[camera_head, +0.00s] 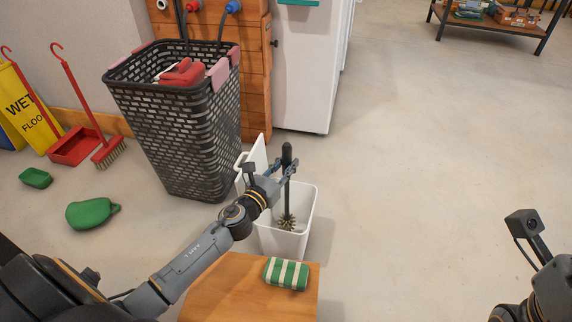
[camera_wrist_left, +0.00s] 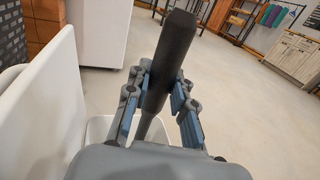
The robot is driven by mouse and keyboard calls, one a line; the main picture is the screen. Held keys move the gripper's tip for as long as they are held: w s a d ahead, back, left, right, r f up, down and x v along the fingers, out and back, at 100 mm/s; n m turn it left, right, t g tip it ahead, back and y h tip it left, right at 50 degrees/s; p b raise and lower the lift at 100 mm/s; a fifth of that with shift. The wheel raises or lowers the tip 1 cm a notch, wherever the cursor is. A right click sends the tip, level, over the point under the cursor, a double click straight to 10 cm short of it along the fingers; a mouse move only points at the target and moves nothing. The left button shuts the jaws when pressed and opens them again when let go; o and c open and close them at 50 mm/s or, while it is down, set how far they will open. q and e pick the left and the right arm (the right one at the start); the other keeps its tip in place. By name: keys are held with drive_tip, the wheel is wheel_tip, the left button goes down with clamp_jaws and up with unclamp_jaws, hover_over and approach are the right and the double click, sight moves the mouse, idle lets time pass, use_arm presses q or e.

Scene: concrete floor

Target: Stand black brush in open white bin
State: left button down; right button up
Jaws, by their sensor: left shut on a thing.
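The black brush (camera_head: 287,190) is upright, with its bristle head (camera_head: 286,222) low inside the white bin (camera_head: 306,215). Whether the bristles touch the bin's bottom I cannot tell. The bin's lid (camera_head: 253,160) stands open at its left side. My left gripper (camera_head: 288,172) is shut on the brush's handle above the bin's rim. In the left wrist view the black handle (camera_wrist_left: 170,60) rises between the blue finger pads. My right gripper is not in view; only part of my right arm shows at the lower right.
A wooden surface (camera_head: 235,290) with a green-and-white striped item (camera_head: 286,273) stands in front of the bin. A tall black laundry basket (camera_head: 180,130) stands behind left. A red dustpan (camera_head: 75,146) and green items (camera_head: 91,213) lie at left. The floor at right is clear.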

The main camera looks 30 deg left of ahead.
sight(286, 145)
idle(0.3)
use_arm(q)
drive_tip(key=c, duration=1.1)
unclamp_jaws()
drive_tip(key=shift+o, duration=0.2)
drive_tip(key=shift+f, duration=0.1)
wheel_tip(286, 145, up, 10)
drive_tip(key=shift+r, duration=0.1)
drive_tip(key=shift+s, duration=0.1)
